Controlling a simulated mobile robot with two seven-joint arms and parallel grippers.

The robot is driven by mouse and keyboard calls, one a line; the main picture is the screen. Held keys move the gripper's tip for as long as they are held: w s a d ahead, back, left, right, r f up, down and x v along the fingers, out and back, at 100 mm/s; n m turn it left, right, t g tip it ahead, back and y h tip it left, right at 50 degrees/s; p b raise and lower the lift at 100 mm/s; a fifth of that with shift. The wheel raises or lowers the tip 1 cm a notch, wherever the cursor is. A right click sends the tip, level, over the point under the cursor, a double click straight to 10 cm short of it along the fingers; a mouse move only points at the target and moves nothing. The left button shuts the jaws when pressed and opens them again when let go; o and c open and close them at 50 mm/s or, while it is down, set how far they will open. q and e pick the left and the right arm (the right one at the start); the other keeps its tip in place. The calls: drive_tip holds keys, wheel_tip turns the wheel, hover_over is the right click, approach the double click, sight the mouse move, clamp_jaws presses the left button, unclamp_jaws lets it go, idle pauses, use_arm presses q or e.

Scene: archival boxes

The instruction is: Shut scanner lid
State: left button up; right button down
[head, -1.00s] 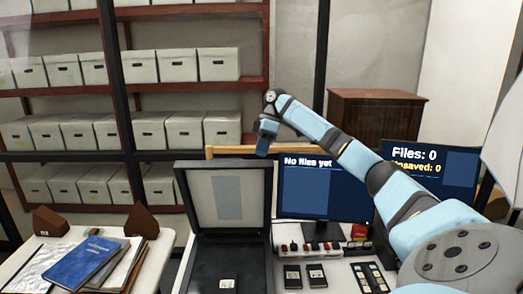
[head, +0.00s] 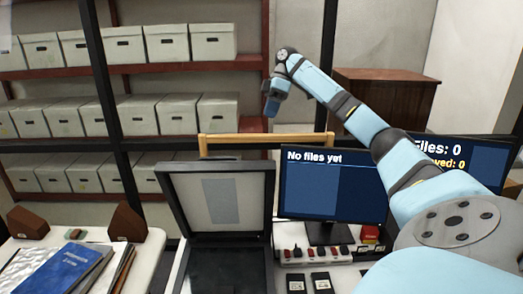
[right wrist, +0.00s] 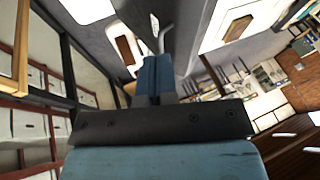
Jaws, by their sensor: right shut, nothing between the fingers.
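The scanner lid (head: 185,203) stands raised at the back of the dark scanner (head: 215,265) in the head view, with a pale panel on its inner face. The scanner bed is partly cut off by the lower picture edge. My right gripper (head: 270,108) is shut and empty, with its fingers pointing down. In the picture it is above the lid's top right corner, apart from it. Its blue fingers also show in the right wrist view (right wrist: 156,78). My left gripper is not in view.
A monitor (head: 335,185) reading "No files yet" stands right of the lid. A second screen (head: 465,160) is further right. A wooden rail (head: 250,138) runs behind. Left is a white table with a blue book (head: 55,275). Shelves of boxes (head: 175,45) fill the back.

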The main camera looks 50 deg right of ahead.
drive_tip(key=shift+s+a+r+x, duration=0.1)
drive_tip(key=shift+s+a+x, duration=0.25)
drive_tip(key=shift+x, duration=1.75)
drive_tip(key=shift+s+a+r+x, duration=0.1)
drive_tip(key=shift+s+x, duration=0.35)
drive_tip(key=shift+x, duration=1.7)
drive_tip(key=shift+s+a+r+x, duration=0.1)
drive_tip(key=shift+s+a+x, duration=0.2)
drive_tip(key=shift+x, duration=1.8)
drive_tip(key=shift+a, duration=0.1)
